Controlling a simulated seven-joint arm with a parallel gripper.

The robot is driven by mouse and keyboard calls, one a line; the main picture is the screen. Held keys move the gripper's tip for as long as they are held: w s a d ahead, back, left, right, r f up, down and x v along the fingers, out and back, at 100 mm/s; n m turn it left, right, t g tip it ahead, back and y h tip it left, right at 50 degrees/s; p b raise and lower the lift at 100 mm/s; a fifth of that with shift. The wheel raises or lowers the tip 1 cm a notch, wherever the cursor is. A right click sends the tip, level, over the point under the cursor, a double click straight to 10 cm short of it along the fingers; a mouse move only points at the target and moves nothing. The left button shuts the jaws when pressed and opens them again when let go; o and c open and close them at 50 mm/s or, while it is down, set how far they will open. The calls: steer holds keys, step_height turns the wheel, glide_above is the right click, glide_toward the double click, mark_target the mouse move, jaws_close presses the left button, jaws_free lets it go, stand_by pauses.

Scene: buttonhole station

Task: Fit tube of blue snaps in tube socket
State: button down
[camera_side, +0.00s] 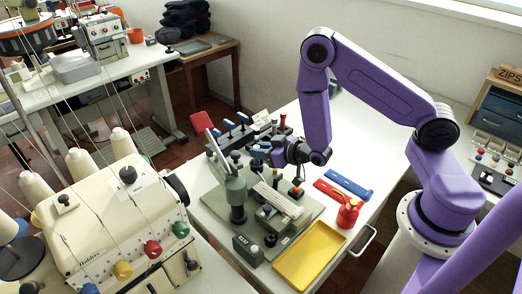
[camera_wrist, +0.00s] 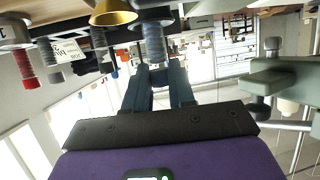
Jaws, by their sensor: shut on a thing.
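My gripper (camera_wrist: 158,76) is shut on a ribbed grey-blue column, which looks like the tube of blue snaps (camera_wrist: 154,42). The column sticks out past the fingertips toward the top of the wrist view; its far end meets a grey part at the picture's top. In the side view my gripper (camera_side: 280,156) is low over the back of the green-grey press station (camera_side: 222,203), and the tube cannot be made out there. I cannot tell which part is the tube socket, nor whether the tube touches it.
A red ribbed column (camera_wrist: 27,70), a grey one (camera_wrist: 50,62) and a brass cone (camera_wrist: 113,13) are near the tube. The table's back right is clear.

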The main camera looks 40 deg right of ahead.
steer(key=shift+f, duration=0.35)
steer(key=c, duration=1)
jaws_free()
steer(key=shift+o, duration=0.2)
steer(key=shift+r, duration=0.45)
steer(key=v, duration=0.7)
steer(key=shift+s, duration=0.25)
